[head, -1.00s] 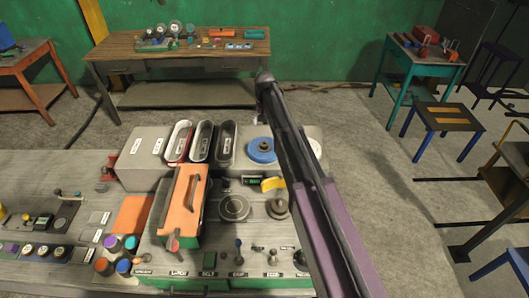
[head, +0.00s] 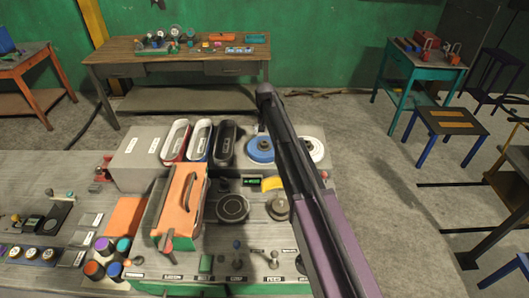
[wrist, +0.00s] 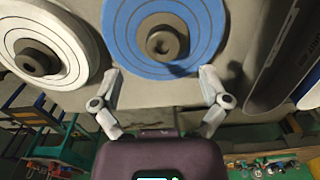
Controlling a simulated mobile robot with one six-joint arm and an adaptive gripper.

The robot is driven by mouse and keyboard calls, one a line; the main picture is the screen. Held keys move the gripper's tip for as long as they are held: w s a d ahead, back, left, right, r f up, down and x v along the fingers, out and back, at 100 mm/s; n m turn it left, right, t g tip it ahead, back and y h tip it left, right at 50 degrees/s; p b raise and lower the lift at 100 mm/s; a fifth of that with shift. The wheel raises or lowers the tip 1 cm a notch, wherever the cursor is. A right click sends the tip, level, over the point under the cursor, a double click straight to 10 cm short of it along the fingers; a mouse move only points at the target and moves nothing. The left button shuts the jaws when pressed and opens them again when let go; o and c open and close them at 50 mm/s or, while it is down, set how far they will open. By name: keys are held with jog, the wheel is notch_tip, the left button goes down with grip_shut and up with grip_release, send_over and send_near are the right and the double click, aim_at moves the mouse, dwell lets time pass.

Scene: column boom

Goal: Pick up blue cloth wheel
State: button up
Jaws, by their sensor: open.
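The blue cloth wheel (head: 260,149) is a flat blue disc with a dark hub, lying on the grey machine top at the back right. In the wrist view the blue wheel (wrist: 166,40) fills the top middle, with stitched rings and a grey-brown hub. My gripper (wrist: 161,72) is open. Its two pale fingers are spread to either side of the wheel's near edge, and nothing is between them that I can see as held. In the head view my arm hides the gripper fingers. Whether the fingertips touch the wheel cannot be told.
A white wheel (head: 313,149) lies right beside the blue one; it also shows in the wrist view (wrist: 40,50). A dark oval tray (head: 224,146) stands close on the other side. A yellow part (head: 273,183) sits in front.

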aim_at(264, 142)
jog(key=shift+f, duration=0.15)
dwell(0.3)
jog(key=shift+w+a+f+b, duration=0.1)
jog(key=shift+a+f+b, duration=0.05)
jog(key=shift+f+b, duration=2.4)
jog(key=shift+r, duration=0.1)
grip_shut()
